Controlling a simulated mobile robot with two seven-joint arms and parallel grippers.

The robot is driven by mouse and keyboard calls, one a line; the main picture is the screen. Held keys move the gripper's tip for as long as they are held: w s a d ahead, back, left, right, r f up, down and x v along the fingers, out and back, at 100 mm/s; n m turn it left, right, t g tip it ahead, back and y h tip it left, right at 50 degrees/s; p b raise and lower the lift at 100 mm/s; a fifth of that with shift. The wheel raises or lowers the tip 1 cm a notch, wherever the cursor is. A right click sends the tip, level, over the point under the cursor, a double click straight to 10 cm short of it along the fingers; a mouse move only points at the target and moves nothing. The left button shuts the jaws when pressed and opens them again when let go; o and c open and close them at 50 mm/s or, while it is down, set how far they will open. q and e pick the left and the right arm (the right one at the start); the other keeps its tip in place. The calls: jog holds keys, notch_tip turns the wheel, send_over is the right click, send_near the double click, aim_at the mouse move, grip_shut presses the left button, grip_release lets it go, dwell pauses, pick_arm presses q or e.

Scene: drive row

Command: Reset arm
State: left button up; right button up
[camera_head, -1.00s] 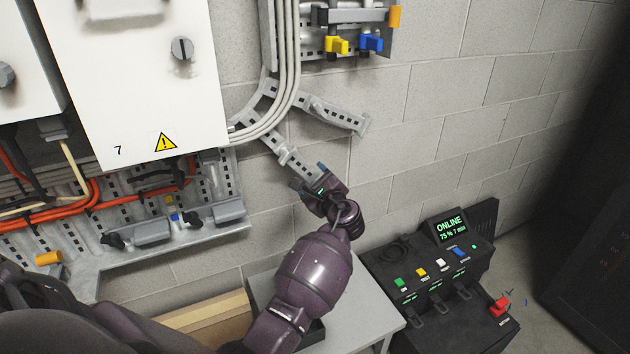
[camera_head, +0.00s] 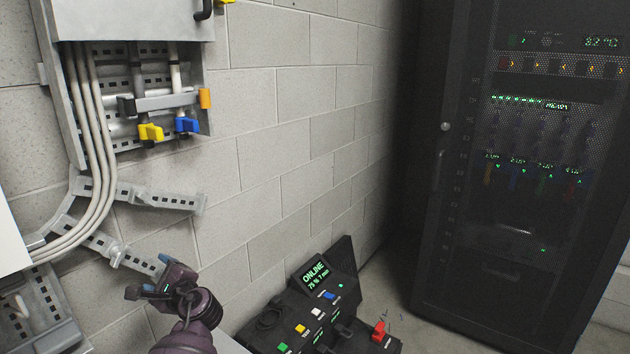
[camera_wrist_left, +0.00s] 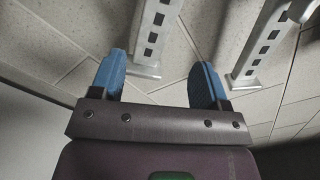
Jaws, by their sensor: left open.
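My left gripper (camera_head: 148,276) is at the lower left in the head view, at the end of my purple arm, in front of the block wall near a slotted grey rail. In the left wrist view its two blue fingers (camera_wrist_left: 158,82) stand well apart with nothing between them. My right gripper is not in view.
A tall black server rack (camera_head: 470,150) stands at the right. A black console (camera_head: 315,320) with coloured buttons and an ONLINE screen sits low in the middle. Yellow (camera_head: 151,132) and blue (camera_head: 187,125) valve handles are on the wall panel. The block wall (camera_head: 280,130) between is bare.

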pick_arm(q)
jog(key=w+d+r+n+t+h, duration=0.1)
jog(key=w+d+n+t+h, duration=0.2)
jog(key=d+n+h, duration=0.1)
jog(key=s+d+f+n+t+h, duration=0.3)
jog(key=s+d+f+n+h, duration=0.3)
jog(key=s+f+h, duration=0.15)
jog(key=s+f+n+g+h, duration=0.1)
jog(key=s+f, duration=0.4)
jog(key=s, duration=0.5)
jog(key=s+d+f+n+g+h, duration=0.1)
jog(key=s+f+n+g, duration=0.1)
jog(key=s+f, duration=0.4)
jog(key=s+f+n+g+h, duration=0.1)
jog(key=s+f, duration=0.5)
jog(key=s, duration=0.8)
jog(key=shift+d+g, duration=0.3)
jog(key=shift+d, duration=0.05)
